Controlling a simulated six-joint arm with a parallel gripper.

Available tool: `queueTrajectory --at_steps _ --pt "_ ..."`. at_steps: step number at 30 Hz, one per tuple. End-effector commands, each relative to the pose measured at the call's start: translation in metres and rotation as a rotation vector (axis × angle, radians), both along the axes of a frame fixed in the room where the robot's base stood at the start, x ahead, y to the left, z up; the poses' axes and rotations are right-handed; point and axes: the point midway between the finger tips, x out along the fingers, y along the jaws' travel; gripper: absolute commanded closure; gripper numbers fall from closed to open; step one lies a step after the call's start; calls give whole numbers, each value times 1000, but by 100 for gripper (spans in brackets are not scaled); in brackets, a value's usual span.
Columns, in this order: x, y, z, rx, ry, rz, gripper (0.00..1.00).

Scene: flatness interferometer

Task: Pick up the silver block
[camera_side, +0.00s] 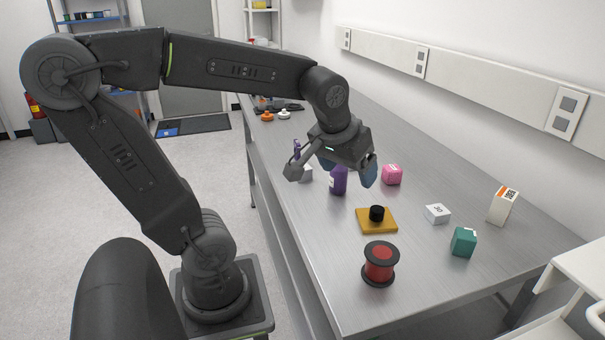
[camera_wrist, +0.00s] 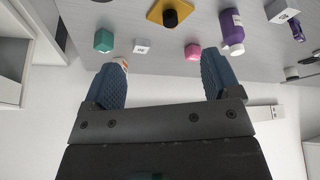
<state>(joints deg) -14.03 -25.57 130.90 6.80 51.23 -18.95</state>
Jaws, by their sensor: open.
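Two pale silver-white blocks with dark markings are in view, and I cannot tell which the task means. One block (camera_side: 437,213) lies right of the yellow plate in the side view; it also shows in the wrist view (camera_wrist: 142,47). The other block (camera_side: 306,174) is partly hidden behind my gripper's arm side and shows clearer in the wrist view (camera_wrist: 283,12). My gripper (camera_side: 348,172) has two blue fingers, spread and empty, above the table near the purple bottle (camera_side: 338,181). In the wrist view my gripper (camera_wrist: 163,62) touches neither block.
A pink block (camera_side: 392,174), yellow plate with black knob (camera_side: 376,221), red spool (camera_side: 380,264), teal block (camera_side: 463,242) and white-orange box (camera_side: 502,205) stand around. The wall with an outlet rail (camera_side: 420,62) borders the table. Bare table lies at the front right.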

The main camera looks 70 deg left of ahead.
Motion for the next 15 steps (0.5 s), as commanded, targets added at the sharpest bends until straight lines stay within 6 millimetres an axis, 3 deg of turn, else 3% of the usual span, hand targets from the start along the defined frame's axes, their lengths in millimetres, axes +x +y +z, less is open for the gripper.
queueTrajectory --at_steps 1,3,6,12,15 --pt "14 28 -3 -7 19 127 17" --pt "29 66 -8 -15 30 301 17" --pt "43 125 -19 -22 41 544 17" --pt "42 232 -52 -24 43 958 17" --pt "34 267 -66 -21 39 1089 17"
